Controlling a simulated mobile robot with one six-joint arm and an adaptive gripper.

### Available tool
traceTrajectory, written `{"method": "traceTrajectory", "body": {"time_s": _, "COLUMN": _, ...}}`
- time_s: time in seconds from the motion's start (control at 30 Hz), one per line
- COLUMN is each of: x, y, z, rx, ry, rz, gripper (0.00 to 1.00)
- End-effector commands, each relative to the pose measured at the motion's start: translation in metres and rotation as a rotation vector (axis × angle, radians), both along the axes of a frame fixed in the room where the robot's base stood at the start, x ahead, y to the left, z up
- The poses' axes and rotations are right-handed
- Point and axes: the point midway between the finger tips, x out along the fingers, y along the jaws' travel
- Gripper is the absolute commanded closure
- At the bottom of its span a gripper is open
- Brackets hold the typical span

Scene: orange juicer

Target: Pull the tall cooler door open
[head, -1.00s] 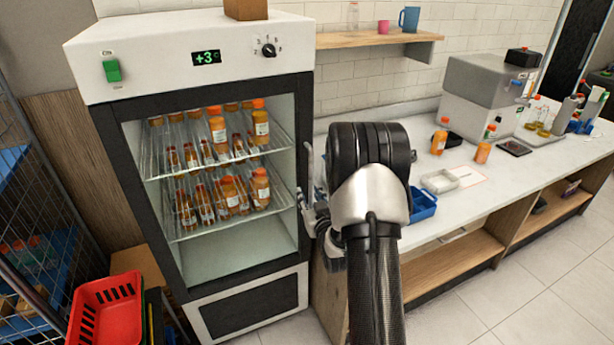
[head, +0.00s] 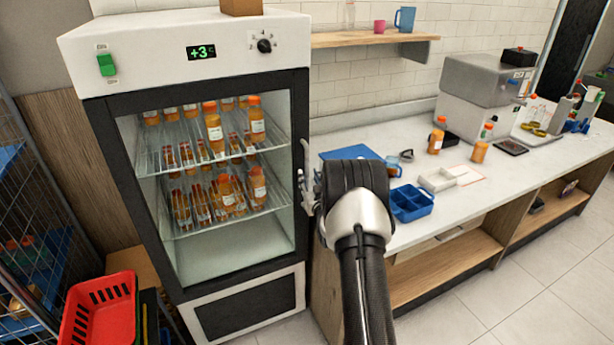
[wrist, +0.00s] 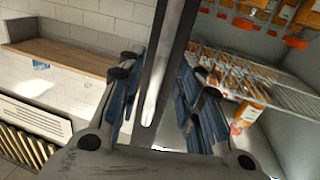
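The tall cooler (head: 240,285) stands at left with its dark-framed glass door (head: 205,235) appearing closed. The vertical metal door handle (head: 306,155) is on the door's right edge. My gripper (head: 307,195) is at the handle's lower part, partly hidden by my wrist. In the wrist view, the handle (wrist: 160,75) passes between the two blue-padded fingers of my gripper (wrist: 163,105). The fingers look spread, with a gap to the handle at least on the right side. Contact on the left side cannot be told.
Orange bottles (head: 215,130) stand on the cooler's wire shelves. A counter (head: 350,140) with a blue tray (head: 412,203) is to the right, close behind my wrist. A red basket (head: 98,312) and wire rack (head: 45,200) are at left. Floor shows at lower right.

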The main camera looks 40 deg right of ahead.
Motion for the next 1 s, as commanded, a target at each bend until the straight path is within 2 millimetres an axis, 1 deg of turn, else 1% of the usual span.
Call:
{"method": "traceTrajectory", "body": {"time_s": 0.03, "x": 0.009, "y": -0.004, "z": -0.001, "rx": -0.002, "ry": -0.002, "rz": 0.001, "gripper": 0.67}}
{"method": "traceTrajectory", "body": {"time_s": 0.1, "x": 0.018, "y": -0.008, "z": -0.002, "rx": -0.001, "ry": 0.0, "rz": 0.0, "gripper": 0.67}}
{"method": "traceTrajectory", "body": {"time_s": 0.27, "x": 0.032, "y": -0.015, "z": -0.001, "rx": 0.0, "ry": 0.0, "rz": 0.0, "gripper": 0.67}}
{"method": "traceTrajectory", "body": {"time_s": 0.4, "x": 0.037, "y": -0.017, "z": 0.0, "rx": 0.0, "ry": 0.001, "rz": 0.0, "gripper": 0.67}}
{"method": "traceTrajectory", "body": {"time_s": 0.67, "x": 0.037, "y": -0.017, "z": 0.0, "rx": 0.0, "ry": 0.001, "rz": 0.0, "gripper": 0.68}}
{"method": "traceTrajectory", "body": {"time_s": 1.0, "x": 0.037, "y": -0.017, "z": 0.0, "rx": 0.0, "ry": 0.001, "rz": 0.0, "gripper": 0.91}}
